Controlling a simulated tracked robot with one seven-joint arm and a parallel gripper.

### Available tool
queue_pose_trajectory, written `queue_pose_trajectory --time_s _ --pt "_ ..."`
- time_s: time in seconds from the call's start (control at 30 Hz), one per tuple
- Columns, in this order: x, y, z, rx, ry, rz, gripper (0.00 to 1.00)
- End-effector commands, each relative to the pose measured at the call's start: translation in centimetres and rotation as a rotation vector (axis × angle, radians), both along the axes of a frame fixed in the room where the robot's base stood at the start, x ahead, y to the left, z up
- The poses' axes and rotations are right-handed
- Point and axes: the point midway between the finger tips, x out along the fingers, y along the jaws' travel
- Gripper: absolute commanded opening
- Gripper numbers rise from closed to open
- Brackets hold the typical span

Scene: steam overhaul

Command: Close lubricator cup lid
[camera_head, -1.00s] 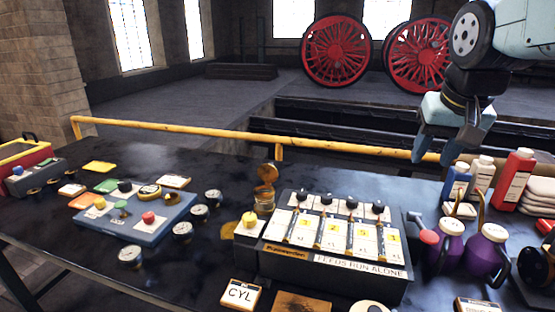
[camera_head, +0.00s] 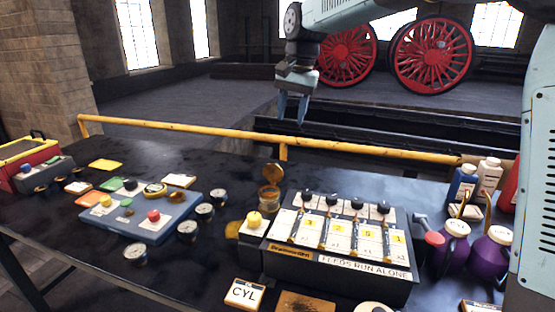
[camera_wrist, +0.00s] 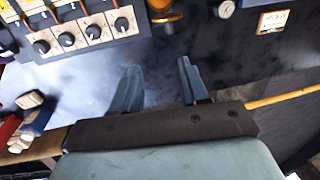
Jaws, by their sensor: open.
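The lubricator cup (camera_head: 270,198) is a small amber glass cup at the back left corner of the grey lubricator box (camera_head: 335,245). Its round brass-coloured lid (camera_head: 273,174) stands raised above the cup, open. In the wrist view the cup (camera_wrist: 163,10) shows only partly at the top edge, beyond my fingers. My gripper (camera_head: 292,108) is open and empty, pointing down, high above and beyond the back of the table, slightly right of the cup. Its two fingers also show apart in the wrist view (camera_wrist: 160,88).
A yellow rail (camera_head: 220,136) runs behind the table. A blue panel (camera_head: 150,217) with knobs and several gauges lie left of the cup. Purple oil cans (camera_head: 490,252) and bottles (camera_head: 488,178) stand at the right. The table behind the lubricator box is mostly clear.

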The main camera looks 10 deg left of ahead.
Motion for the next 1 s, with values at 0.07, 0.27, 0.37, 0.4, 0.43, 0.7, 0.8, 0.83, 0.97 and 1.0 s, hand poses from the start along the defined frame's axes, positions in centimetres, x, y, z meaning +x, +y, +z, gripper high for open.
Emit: queue_pose_trajectory --time_s 0.07,0.27,0.37,0.4,0.43,0.7,0.8,0.83,0.97,1.0 --pt "0.4 1.2 -0.3 0.005 0.015 -0.002 0.44" --pt "0.6 2.1 -1.1 0.009 0.029 -0.006 0.44" --pt "0.5 2.2 -2.2 0.007 0.030 -0.005 0.44" --pt "0.6 2.3 -2.8 0.007 0.030 -0.005 0.44" --pt "0.5 2.4 -3.3 0.007 0.030 -0.005 0.44" --pt "0.6 3.1 -8.0 0.007 0.030 -0.004 0.44" --pt "0.6 3.4 -9.7 0.007 0.031 -0.004 0.44" --pt "0.6 3.5 -10.2 0.007 0.030 -0.004 0.44" --pt "0.6 3.8 -12.1 0.007 0.029 -0.005 0.44" --pt "0.7 3.8 -12.5 0.007 0.029 -0.005 0.44"
